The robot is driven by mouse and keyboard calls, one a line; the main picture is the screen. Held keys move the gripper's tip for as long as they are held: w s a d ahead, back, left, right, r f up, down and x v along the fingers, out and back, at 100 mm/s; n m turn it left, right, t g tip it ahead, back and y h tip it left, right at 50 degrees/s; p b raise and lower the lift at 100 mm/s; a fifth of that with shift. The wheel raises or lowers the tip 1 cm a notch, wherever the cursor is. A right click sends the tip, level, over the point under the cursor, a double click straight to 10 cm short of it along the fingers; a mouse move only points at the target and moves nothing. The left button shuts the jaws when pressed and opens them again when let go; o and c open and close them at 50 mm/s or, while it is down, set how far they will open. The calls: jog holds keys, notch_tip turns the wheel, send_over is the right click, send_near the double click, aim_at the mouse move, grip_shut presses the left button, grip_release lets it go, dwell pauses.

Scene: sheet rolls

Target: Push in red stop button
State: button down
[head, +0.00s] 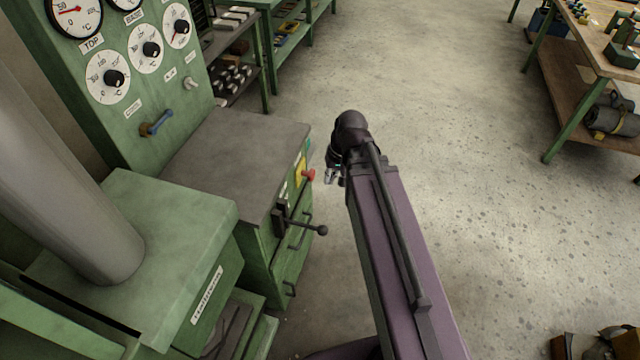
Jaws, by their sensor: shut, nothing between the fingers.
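The red stop button (308,175) sticks out from a yellow plate on the front face of the green machine cabinet (262,258), just below the edge of its grey top. My gripper (330,178) is at the end of my purple arm, a little to the right of the button. Its fingers are small in this view and partly hidden by my wrist. It is shut and holds nothing. A small gap seems to show between the fingertips and the button, but the depth between them is hard to tell.
A black lever with a ball knob (322,230) juts from the cabinet below the button. A green control panel (130,75) with gauges and dials stands at the left. A workbench (590,60) stands at the upper right. The concrete floor (430,100) is mostly clear.

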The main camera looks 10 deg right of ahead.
jog(key=w+f+m+t+y+b, duration=0.1)
jog(key=w+f+y+b, duration=0.3)
jog(key=f+b, duration=0.6)
jog(key=m+t+y+b, duration=0.4)
jog(key=t+y+b, duration=0.35)
jog(key=b, duration=2.25)
send_near(314, 175)
jog(key=s+d, duration=0.3)
jog(key=shift+w+d+f+y+b, duration=0.1)
jog(key=shift+d+f+y+b, duration=0.25)
jog(key=shift+d+b, duration=0.25)
jog(key=shift+d+f+y+b, duration=0.3)
jog(key=shift+d+f+b, duration=0.15)
jog(key=shift+d, duration=0.25)
jog(key=shift+a+r, duration=0.1)
jog(key=shift+x, duration=6.95)
jog(key=shift+w+r, duration=0.1)
jog(key=shift+w, duration=0.05)
jog(key=shift+x, duration=0.9)
